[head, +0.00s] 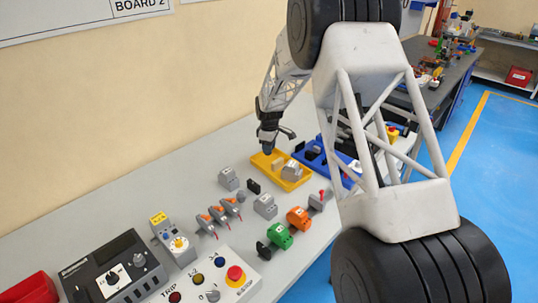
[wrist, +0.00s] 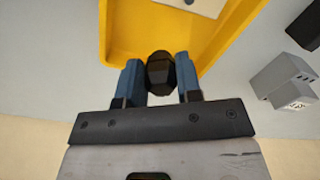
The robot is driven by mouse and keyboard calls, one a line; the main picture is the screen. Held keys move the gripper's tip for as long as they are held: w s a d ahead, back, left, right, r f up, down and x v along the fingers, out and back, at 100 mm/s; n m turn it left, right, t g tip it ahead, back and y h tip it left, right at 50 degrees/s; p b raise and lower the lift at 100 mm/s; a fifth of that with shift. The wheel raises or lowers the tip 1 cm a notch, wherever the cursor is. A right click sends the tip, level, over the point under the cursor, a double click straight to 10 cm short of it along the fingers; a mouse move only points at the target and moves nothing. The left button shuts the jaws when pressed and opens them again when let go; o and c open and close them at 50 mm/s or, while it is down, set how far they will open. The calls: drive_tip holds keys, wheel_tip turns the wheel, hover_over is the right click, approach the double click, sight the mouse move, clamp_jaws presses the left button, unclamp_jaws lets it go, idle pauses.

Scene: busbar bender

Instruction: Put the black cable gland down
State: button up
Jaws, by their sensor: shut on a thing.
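The black cable gland (wrist: 160,70) is held between the two blue fingers of my gripper (wrist: 160,80) in the wrist view. My gripper is shut on it. In the head view my gripper (head: 268,143) is above the back left end of the yellow tray (head: 268,162), and the gland is too small to make out clearly. In the wrist view the gland overlaps the near edge of the yellow tray (wrist: 118,35). How high it is above the tray cannot be told.
Light blocks (head: 291,172) lie in the yellow tray. A blue tray (head: 328,166) stands to its right. A grey block (head: 228,179) and a black piece (head: 253,186) stand to its left on the grey bench. Green (head: 280,237) and orange (head: 298,217) blocks stand nearer.

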drive_tip(key=shift+f, duration=1.75)
drive_tip(key=shift+f, duration=0.1)
drive_tip(key=o, duration=0.9)
wheel_tip(320, 180, up, 12)
drive_tip(key=shift+f, duration=0.15)
drive_tip(key=shift+r, duration=0.25)
